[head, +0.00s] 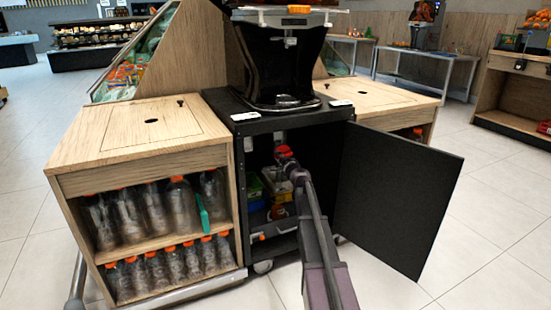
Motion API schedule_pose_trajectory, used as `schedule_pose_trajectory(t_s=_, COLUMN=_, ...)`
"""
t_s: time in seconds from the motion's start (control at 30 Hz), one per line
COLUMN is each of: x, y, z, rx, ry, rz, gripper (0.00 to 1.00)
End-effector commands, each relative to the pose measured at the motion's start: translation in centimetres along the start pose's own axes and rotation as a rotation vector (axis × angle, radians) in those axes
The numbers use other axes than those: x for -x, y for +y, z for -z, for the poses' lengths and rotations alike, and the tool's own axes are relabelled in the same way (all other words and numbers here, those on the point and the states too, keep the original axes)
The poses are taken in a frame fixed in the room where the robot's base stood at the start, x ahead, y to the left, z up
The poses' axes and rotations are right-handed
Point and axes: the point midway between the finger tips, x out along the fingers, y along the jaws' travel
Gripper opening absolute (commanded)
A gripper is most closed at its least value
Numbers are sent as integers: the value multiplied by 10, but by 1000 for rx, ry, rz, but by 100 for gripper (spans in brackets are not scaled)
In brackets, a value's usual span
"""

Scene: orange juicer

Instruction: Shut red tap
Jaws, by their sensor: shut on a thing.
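A small red part (284,150), which looks like the red tap, shows in the upper part of the open black cabinet, under the juicer. My gripper (287,160) reaches into the cabinet at the end of my arm and is shut on this red part. The fingertips are small and dark here, so the exact grip and the angle of the tap cannot be made out. My arm hides part of the cabinet's inside.
The black cabinet door (395,190) stands open to the right of my arm. The black juicer (280,60) stands on the cabinet. Several bottles (155,205) fill the wooden shelf unit at the left. Boxes (254,190) lie inside the cabinet. Floor is free at the right.

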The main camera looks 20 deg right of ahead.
Motion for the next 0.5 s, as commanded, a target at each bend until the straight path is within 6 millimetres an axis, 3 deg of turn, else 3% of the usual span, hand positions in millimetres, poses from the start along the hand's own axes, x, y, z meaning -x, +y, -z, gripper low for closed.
schedule_pose_trajectory(t_s=0.23, x=0, y=0, z=2, rx=2, ry=5, rz=-1, gripper=0)
schedule_pose_trajectory(t_s=0.27, x=0, y=0, z=2, rx=2, ry=5, rz=-1, gripper=28)
schedule_pose_trajectory(t_s=0.33, x=0, y=0, z=2, rx=2, ry=4, rz=-1, gripper=49)
schedule_pose_trajectory(t_s=0.37, x=0, y=0, z=2, rx=2, ry=4, rz=-1, gripper=54)
schedule_pose_trajectory(t_s=0.5, x=0, y=0, z=1, rx=1, ry=3, rz=0, gripper=54)
